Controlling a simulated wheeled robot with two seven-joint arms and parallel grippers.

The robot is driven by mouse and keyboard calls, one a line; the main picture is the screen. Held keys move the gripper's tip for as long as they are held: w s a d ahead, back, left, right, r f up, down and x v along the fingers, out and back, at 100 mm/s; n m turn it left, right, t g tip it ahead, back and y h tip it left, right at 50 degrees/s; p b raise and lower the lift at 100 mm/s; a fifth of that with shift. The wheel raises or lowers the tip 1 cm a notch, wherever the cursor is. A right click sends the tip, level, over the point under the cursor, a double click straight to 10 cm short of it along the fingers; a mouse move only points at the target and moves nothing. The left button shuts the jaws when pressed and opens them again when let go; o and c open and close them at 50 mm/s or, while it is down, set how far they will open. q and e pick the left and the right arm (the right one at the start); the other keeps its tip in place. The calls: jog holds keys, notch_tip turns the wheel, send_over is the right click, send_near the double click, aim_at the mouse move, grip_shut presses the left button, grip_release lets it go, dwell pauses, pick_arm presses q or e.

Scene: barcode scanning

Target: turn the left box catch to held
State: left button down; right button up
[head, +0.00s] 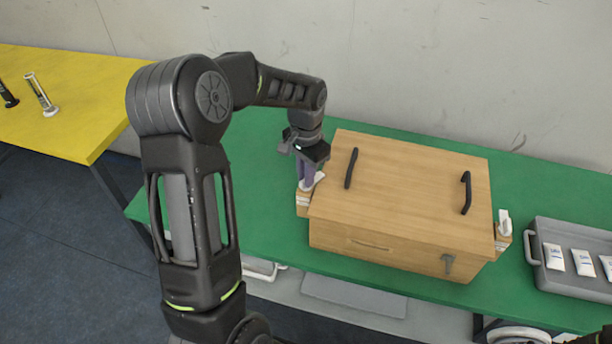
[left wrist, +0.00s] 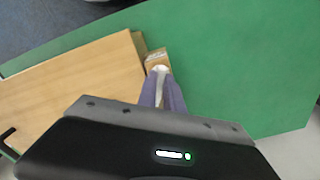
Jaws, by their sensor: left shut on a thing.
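The wooden box (head: 405,185) stands on the green table with its lid down. The left box catch (head: 319,178) is a white lever on a small wooden block on the box's left side; it also shows in the left wrist view (left wrist: 160,69). My left gripper (head: 306,180) points down over it, its purple fingers shut on the catch, and hides part of it. In the left wrist view the fingers (left wrist: 162,92) close around the white lever. The catch's exact angle is hard to tell. The right box catch (head: 504,220) is white and stands up on its block.
A grey tray (head: 545,228) with white tubes stands to the right. The green table (head: 255,165) is clear behind the box. A yellow table (head: 85,95) stands at left.

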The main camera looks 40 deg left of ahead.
pick_arm(q)
jog(key=m, duration=1.2)
dwell(0.4)
jog(key=c, duration=1.5)
grip_release()
notch_tip(320, 180, up, 8)
jog(key=shift+f+b, duration=0.1)
jog(key=shift+b, duration=0.6)
